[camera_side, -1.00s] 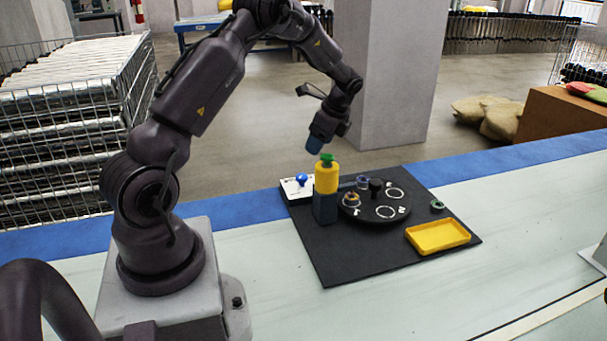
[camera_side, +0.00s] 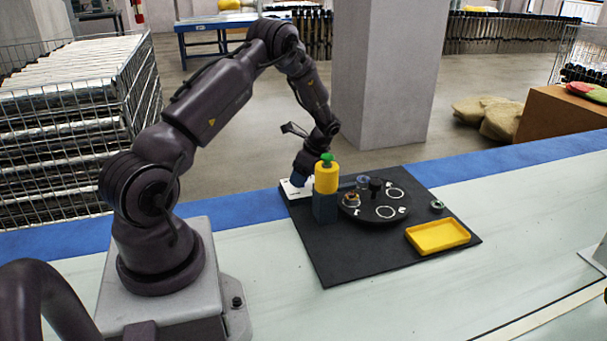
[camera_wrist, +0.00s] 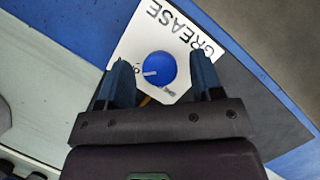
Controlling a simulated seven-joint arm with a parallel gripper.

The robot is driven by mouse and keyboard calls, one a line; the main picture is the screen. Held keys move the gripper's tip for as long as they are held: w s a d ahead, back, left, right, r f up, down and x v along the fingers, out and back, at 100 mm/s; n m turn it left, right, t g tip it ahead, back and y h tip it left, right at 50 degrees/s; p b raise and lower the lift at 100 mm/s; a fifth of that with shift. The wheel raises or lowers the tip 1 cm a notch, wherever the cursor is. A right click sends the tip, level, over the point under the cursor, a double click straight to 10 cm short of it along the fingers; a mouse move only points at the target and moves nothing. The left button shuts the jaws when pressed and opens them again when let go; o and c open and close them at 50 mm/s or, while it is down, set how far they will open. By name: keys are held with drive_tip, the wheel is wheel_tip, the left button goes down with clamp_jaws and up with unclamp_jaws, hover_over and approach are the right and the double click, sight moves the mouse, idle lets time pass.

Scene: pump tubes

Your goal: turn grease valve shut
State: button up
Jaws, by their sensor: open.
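The grease valve is a round blue knob (camera_wrist: 159,69) with a white pointer line, on a white plate (camera_wrist: 150,32) printed GREASE. In the wrist view my gripper (camera_wrist: 164,72) is open, with one blue finger on each side of the knob and gaps between. The pointer line is directed left, toward small lettering partly hidden by the left finger. In the side view my gripper (camera_side: 300,182) is low over the white plate (camera_side: 288,191), behind the yellow cylinder; the knob is hidden there. I cannot tell whether the fingers have reached the knob's height.
A yellow cylinder with a green top (camera_side: 326,177) stands on a dark blue block close to my gripper. A black round turntable (camera_side: 372,213) with small parts is to its right.

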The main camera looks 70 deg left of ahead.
drive_tip(key=c, duration=0.9)
drive_tip(key=shift+n, duration=0.4)
drive_tip(key=n, duration=0.2)
drive_tip(key=n+h, duration=0.1)
drive_tip(key=n, duration=0.1)
drive_tip(key=shift+w+a+g+h, duration=0.1)
drive_tip(key=shift+g+h, duration=0.2)
drive_tip(key=shift+g, duration=0.1)
drive_tip(key=n+h, duration=0.1)
drive_tip(key=n, duration=0.3)
drive_tip(key=shift+a+n+h, duration=0.1)
drive_tip(key=shift+n+h, duration=0.2)
drive_tip(key=shift+h, duration=0.1)
drive_tip(key=n, duration=0.2)
drive_tip(key=n+h, duration=0.1)
drive_tip(key=n, duration=0.1)
drive_tip(key=shift+a+h, duration=0.1)
drive_tip(key=shift+h, duration=0.2)
drive_tip(key=shift+n+t+h, duration=0.4)
drive_tip(key=shift+n+h, duration=0.2)
drive_tip(key=shift+n, duration=1.6)
